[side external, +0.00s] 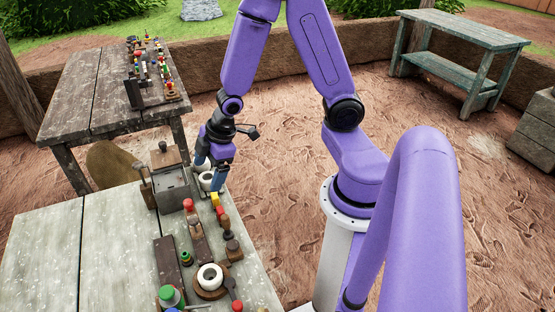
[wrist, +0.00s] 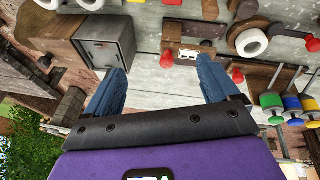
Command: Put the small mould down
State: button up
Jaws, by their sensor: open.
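My gripper (side external: 209,178) is open over the back right edge of the pale wooden table. In the wrist view its two blue fingers (wrist: 161,66) are wide apart with nothing held between them. A small wooden piece with a pale slotted face (wrist: 188,56), which may be the small mould, lies on the table just beyond the fingertips, nearer the right finger. I cannot tell for sure that it is the mould. I cannot pick it out in the side view, where the fingers and nearby items crowd that spot.
A grey metal box (side external: 172,190) stands close left of my gripper; it also shows in the wrist view (wrist: 104,46). A white roll (side external: 210,277), a green-topped spool (side external: 171,296) and red-knobbed tools crowd the table's right side. The table's left part (side external: 70,255) is clear.

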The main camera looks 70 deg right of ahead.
jog(key=s+a+r+g, duration=0.1)
jog(key=s+a+r, duration=0.1)
jog(key=s+r, duration=0.4)
jog(key=s+a+r+n+g+h, duration=0.1)
jog(key=s+r, duration=0.4)
jog(key=s, duration=0.9)
jog(key=shift+a+r+g, duration=0.4)
jog(key=shift+a+g, duration=0.2)
jog(key=shift+g, duration=0.2)
jog(key=shift+w, duration=0.1)
